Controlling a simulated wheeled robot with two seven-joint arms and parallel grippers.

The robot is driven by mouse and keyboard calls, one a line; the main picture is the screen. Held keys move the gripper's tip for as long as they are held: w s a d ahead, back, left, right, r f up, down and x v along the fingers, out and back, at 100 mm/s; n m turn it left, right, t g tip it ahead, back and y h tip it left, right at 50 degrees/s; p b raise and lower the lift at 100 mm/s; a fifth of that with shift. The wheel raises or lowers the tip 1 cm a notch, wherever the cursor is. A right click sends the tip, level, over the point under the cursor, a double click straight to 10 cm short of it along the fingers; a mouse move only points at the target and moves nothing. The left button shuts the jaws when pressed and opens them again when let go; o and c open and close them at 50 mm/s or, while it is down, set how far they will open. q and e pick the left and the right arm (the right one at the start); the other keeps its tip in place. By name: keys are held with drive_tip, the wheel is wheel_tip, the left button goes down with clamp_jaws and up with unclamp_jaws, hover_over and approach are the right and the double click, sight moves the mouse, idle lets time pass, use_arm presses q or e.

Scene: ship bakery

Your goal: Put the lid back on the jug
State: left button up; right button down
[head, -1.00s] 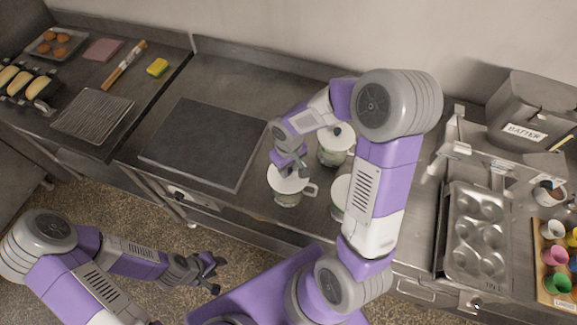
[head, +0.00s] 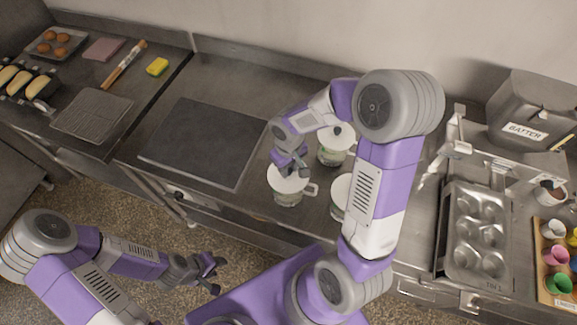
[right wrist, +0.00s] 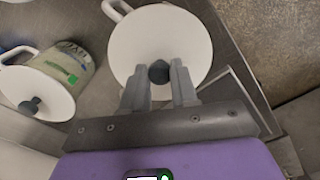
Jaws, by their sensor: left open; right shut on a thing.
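My right gripper (head: 290,170) points down over the front-left jug (head: 287,198). It is shut on the dark knob (right wrist: 158,72) of a round white lid (right wrist: 140,40). The lid lies level over the jug's mouth; whether it is fully seated or slightly above the rim I cannot tell. The jug's white handle (right wrist: 114,9) sticks out past the lid in the right wrist view. Another jug (head: 334,157) with a white, dark-knobbed lid stands behind; a further white-topped one (head: 340,196) is partly hidden by my right arm. My left gripper (head: 214,276) is open and empty, low in front of the counter.
A dark flat slab (head: 205,143) lies on the counter left of the jugs. To the right are a muffin tin (head: 478,240), a batter container (head: 535,115) and colored cups on a wooden board (head: 546,285). A yellow sponge (head: 157,67) and wire rack (head: 92,115) lie far left.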

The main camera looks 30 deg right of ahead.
drive_tip(key=shift+f+b, duration=0.2)
drive_tip(key=shift+b, duration=0.15)
idle(0.3)
idle(0.4)
drive_tip(key=shift+c, duration=1.6)
unclamp_jaws()
drive_tip(key=shift+r, duration=0.1)
drive_tip(key=shift+r+p, duration=2.6)
drive_tip(key=shift+r, duration=0.85)
